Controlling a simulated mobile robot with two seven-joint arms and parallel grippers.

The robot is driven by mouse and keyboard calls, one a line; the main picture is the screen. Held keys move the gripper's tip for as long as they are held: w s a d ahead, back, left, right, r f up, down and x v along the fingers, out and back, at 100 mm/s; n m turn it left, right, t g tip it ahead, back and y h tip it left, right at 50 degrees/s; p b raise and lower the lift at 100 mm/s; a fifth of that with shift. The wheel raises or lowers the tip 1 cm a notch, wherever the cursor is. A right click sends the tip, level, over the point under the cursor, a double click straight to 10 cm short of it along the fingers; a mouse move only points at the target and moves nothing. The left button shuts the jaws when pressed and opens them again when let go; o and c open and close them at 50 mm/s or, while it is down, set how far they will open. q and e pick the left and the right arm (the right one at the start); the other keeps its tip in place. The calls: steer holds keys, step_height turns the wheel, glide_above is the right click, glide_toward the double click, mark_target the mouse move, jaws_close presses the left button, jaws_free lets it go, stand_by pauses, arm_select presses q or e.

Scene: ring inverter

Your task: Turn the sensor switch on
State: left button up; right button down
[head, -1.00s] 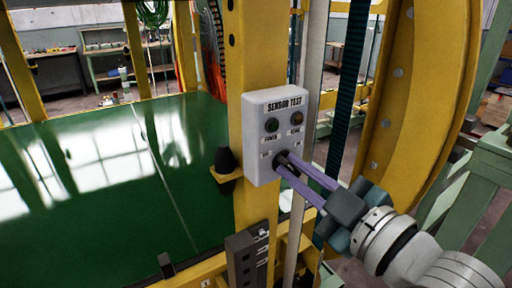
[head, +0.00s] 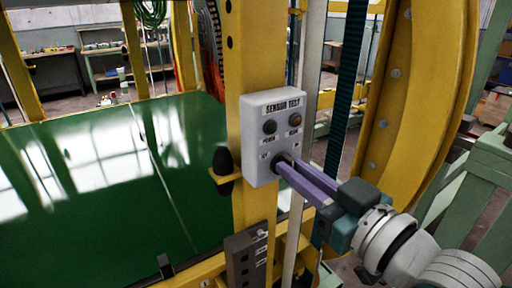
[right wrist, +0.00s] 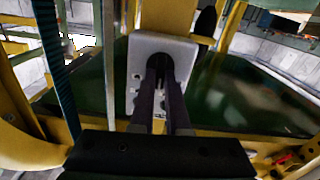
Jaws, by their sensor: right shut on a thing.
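The grey SENSOR TEST box (head: 273,110) is fixed to a yellow post, with a green lamp and an amber lamp on its front face. The dark switch knob sits low on that face, mostly hidden by my fingertips. My right gripper (head: 283,166) reaches in from the lower right, its purple fingers shut on the knob. In the right wrist view the box (right wrist: 150,48) is straight ahead, and the two fingers (right wrist: 160,66) meet its face around the dark knob. The knob's exact angle cannot be made out. My left gripper is not in view.
A yellow post (head: 252,50) carries the box. A large yellow ring (head: 425,90) stands close to the right of my arm. A black-knobbed bracket (head: 224,170) juts out left of the box. A green glossy panel (head: 110,190) fills the left.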

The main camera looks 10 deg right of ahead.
steer(key=m, duration=0.4)
steer(key=m+b, duration=0.1)
steer(key=m, duration=0.3)
steer(key=shift+d+f+m, duration=0.1)
steer(key=shift+d+m, duration=0.1)
steer(key=shift+m, duration=0.2)
stand_by(0.4)
steer(key=c, duration=0.9)
jaws_free()
steer(key=v, duration=0.9)
steer(key=shift+s+d+b, duration=0.15)
steer(key=shift+s+b, duration=0.15)
steer(key=shift+s, duration=0.05)
